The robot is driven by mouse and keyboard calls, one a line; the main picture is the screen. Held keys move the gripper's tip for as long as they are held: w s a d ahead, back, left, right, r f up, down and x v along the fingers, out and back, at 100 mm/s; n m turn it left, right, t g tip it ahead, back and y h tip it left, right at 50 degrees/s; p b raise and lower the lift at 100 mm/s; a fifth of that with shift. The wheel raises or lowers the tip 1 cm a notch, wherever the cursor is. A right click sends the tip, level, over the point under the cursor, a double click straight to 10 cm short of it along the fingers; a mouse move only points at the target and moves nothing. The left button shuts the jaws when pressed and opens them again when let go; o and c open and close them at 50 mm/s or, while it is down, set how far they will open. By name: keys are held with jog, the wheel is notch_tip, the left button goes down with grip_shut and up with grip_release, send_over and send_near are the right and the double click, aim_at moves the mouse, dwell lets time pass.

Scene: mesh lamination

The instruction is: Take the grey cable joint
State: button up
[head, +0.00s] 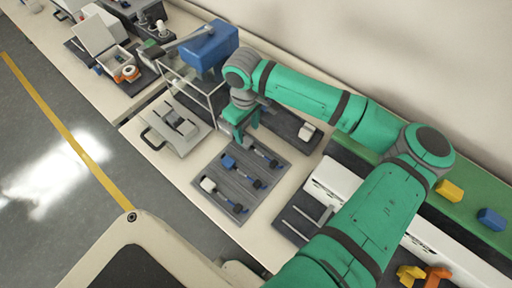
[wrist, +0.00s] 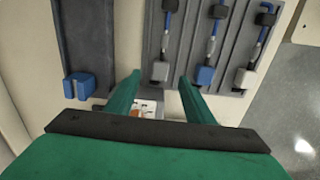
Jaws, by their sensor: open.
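A grey cable joint (wrist: 160,71) shows in the wrist view at the near end of the leftmost cable on the dark grey tray (head: 205,203). It appears between my gripper's fingertips (wrist: 159,78), which are apart with nothing held. Whether they touch it I cannot tell. In the head view my gripper (head: 241,132) is over the tray's far edge, and it hides the grey joint. Two other cables lie alongside, one with a blue joint (wrist: 205,76) and one with a white joint (wrist: 245,78). The blue joint (head: 228,161) and white joint (head: 208,184) also show in the head view.
A dark panel with a blue clip (wrist: 80,86) lies left of the tray in the wrist view. In the head view a wire frame with a blue box (head: 207,47) stands behind my gripper. A grey plate (head: 170,135) lies left of the tray.

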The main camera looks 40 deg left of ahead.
aim_at(249, 142)
jog(key=shift+s+f, duration=0.15)
jog(key=shift+f, duration=0.2)
jog(key=shift+d+f, duration=0.2)
jog(key=shift+f, duration=2.5)
jog(key=c, duration=1.2)
